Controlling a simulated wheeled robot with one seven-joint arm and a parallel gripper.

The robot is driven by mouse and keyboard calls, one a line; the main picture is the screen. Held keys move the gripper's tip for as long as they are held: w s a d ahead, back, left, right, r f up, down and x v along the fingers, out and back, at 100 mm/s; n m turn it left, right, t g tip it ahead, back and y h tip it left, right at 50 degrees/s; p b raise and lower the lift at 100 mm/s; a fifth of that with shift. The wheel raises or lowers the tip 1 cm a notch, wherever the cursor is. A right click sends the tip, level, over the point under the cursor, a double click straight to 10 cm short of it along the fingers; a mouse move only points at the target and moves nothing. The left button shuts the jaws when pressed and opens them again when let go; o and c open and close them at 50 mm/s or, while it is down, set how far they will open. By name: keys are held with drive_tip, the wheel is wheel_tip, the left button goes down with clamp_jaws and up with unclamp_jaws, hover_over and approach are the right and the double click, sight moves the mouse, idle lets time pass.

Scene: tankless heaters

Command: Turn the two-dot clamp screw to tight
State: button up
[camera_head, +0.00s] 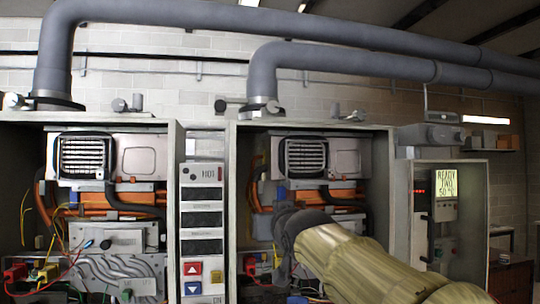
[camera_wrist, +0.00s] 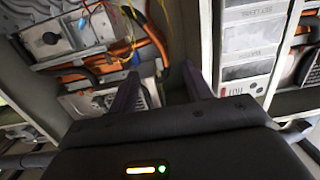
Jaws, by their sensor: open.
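Two grey flue pipes end in clamps on top of the heater cabinets. Beside the left clamp (camera_head: 56,101) is a round grey knob-like screw (camera_head: 14,101). Beside the right clamp (camera_head: 262,109) is a dark one (camera_head: 220,105). Dot marks are too small to read, so I cannot tell which is the two-dot screw. My gripper (camera_wrist: 160,88) is open and empty in the wrist view, its purple-grey fingers spread before a heater's inside. In the head view my arm covers the lower right, and the fingers cannot be made out.
Two open heater cabinets show grilles (camera_head: 84,157), orange pipes and loose wires. A control panel (camera_head: 202,230) stands between them. A lit display cabinet (camera_head: 447,196) is at the right. More grey fittings (camera_head: 120,105) sit on the cabinet tops. The wall above is partly crossed by pipes.

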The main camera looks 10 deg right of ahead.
sight(274, 108)
drive_tip(key=s+d+r+t, duration=0.1)
drive_tip(key=s+r+t, duration=0.1)
drive_tip(key=r, duration=0.7)
drive_tip(key=s+r+t+b, duration=0.1)
drive_tip(key=s+r+t, duration=0.2)
drive_tip(key=r, duration=0.7)
drive_tip(key=shift+s+d+t+b, duration=0.3)
drive_tip(key=shift+s+d, duration=0.05)
drive_tip(key=shift+s, duration=0.9)
drive_tip(key=shift+w+r, duration=0.1)
drive_tip(key=shift+r, duration=0.05)
drive_tip(key=p+x, duration=1)
drive_tip(key=p, duration=0.2)
drive_tip(key=shift+r, duration=0.1)
drive_tip(key=p+x, duration=0.5)
drive_tip(key=p, duration=0.1)
drive_tip(key=shift+w+r, duration=0.1)
drive_tip(key=shift+w, duration=0.25)
drive_tip(key=shift+w+r+p, duration=0.1)
drive_tip(key=shift+w+p, duration=0.45)
drive_tip(key=shift+w, duration=0.15)
